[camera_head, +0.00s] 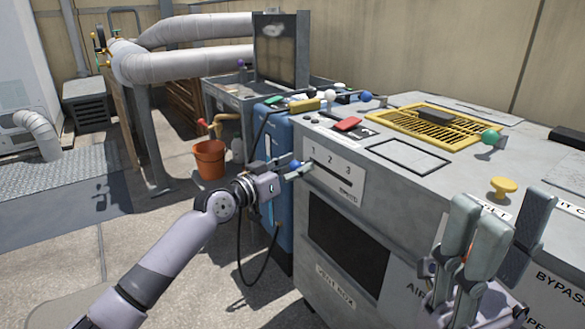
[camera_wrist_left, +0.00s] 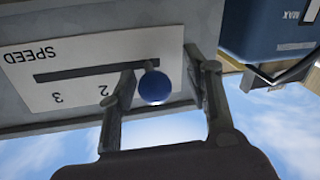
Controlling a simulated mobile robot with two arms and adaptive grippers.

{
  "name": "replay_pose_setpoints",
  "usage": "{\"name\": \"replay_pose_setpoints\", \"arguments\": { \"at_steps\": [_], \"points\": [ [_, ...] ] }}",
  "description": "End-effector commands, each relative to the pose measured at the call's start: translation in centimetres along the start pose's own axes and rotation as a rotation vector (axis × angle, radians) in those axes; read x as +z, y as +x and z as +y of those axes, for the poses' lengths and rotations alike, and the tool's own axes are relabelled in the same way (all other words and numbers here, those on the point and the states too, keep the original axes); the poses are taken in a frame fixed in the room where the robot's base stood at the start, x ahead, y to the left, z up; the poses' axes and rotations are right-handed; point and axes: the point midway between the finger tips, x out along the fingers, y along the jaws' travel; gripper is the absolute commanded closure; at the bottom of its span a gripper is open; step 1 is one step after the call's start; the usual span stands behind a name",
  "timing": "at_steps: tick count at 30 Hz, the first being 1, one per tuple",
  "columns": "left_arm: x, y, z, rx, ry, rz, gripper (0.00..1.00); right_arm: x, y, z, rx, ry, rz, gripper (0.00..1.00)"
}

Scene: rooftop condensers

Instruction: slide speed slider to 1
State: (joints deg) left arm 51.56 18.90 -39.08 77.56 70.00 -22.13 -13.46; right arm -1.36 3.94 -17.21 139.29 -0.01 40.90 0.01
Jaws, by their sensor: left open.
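The speed panel (camera_head: 345,170) is a white plate marked 1, 2, 3 and SPEED on the grey cabinet's front. It appears upside down in the left wrist view (camera_wrist_left: 75,72), with its dark slot (camera_wrist_left: 95,70). The slider's blue ball knob (camera_wrist_left: 155,87) is at the slot's end on the 1 side; the 1 is hidden in that view. The knob also shows in the head view (camera_head: 295,165). My left gripper (camera_head: 299,171) is open, its fingers on either side of the knob, the left-hand one nearer in the wrist view. My right gripper (camera_head: 502,207) is raised and open, at lower right.
The cabinet top holds a yellow grille (camera_head: 430,127), a red switch (camera_head: 347,124), a green ball (camera_head: 490,137) and a yellow knob (camera_head: 503,187). A blue unit (camera_head: 281,150) stands just left of the cabinet. An orange bucket (camera_head: 210,159) is on the floor behind.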

Motion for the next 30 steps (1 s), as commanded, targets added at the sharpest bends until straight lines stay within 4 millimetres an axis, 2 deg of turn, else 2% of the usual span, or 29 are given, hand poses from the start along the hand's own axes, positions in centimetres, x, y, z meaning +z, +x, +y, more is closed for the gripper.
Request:
{"name": "replay_pose_setpoints", "arguments": {
  "at_steps": [4,7,15,21,24,30],
  "points": [
    [0.0,-0.7,0.0,0.0,0.001,0.0,0.54,0.0,-0.1,0.0,0.0,-0.001,-0.001,0.6],
    [0.1,-2.0,-0.1,-0.001,0.001,0.0,0.54,0.0,0.0,0.0,0.0,-0.001,-0.001,0.6],
    [0.1,-7.5,-0.2,-0.002,0.002,-0.002,0.54,0.0,0.0,0.0,0.0,0.0,-0.001,0.6],
    [0.1,-10.8,-0.1,-0.002,0.002,-0.001,0.54,0.0,0.0,0.0,0.0,0.0,0.0,0.6],
    [0.0,-11.6,-0.1,-0.002,0.001,0.0,0.54,0.0,0.0,0.0,0.0,0.0,0.0,0.6],
    [0.0,-12.0,-0.1,-0.001,-0.001,0.0,0.54,0.0,0.0,0.0,0.0,0.0,0.0,0.6]
  ]
}}
